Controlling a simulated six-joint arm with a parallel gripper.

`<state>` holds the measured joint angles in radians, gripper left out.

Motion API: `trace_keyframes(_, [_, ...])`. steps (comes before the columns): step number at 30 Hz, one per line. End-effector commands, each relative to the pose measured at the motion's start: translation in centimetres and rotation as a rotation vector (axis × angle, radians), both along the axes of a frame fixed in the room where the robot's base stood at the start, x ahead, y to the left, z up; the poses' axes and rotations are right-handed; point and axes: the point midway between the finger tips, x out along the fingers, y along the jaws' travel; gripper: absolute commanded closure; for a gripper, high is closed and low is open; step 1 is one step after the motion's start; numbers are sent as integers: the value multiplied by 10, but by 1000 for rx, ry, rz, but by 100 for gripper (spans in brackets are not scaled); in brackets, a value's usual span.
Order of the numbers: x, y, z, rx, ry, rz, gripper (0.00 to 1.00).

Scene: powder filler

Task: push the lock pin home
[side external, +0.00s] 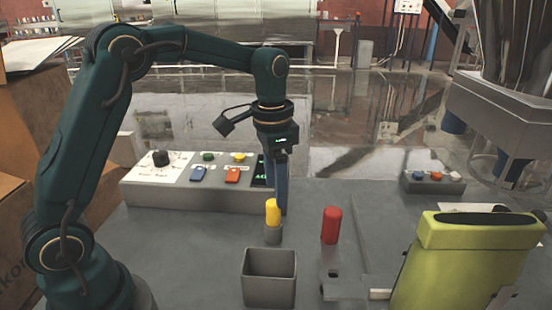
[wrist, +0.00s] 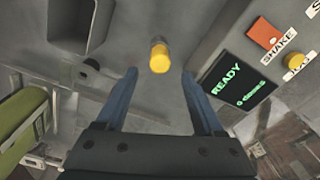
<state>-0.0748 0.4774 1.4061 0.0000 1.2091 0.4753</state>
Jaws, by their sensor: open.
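A yellow pin (side external: 273,211) stands upright in a short grey round holder (side external: 273,234) on the grey bench. The yellow pin also shows in the wrist view (wrist: 159,57), ahead of my fingertips. A red upright cylinder (side external: 331,225) stands on the bench to its right, near a low grey fixture (side external: 346,287). I cannot tell which of the two is the lock pin. My gripper (side external: 281,208) points down just behind the yellow pin in the side view. In the wrist view its fingers (wrist: 162,74) are apart with nothing between them.
An open grey bin (side external: 269,278) stands at the front. A control panel (side external: 195,190) with a knob, buttons and screen is behind; the screen (wrist: 238,85) reads READY.

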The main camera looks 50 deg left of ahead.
Motion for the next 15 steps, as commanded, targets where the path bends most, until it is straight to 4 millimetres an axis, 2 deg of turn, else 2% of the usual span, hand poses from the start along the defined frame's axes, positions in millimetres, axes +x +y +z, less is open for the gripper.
trace_keyframes(1, [0,1,-8,-2,22,3,30])
trace_keyframes(8, [-3,2,-29,-4,55,8,30])
trace_keyframes(15, [-3,2,-59,-5,53,7,30])
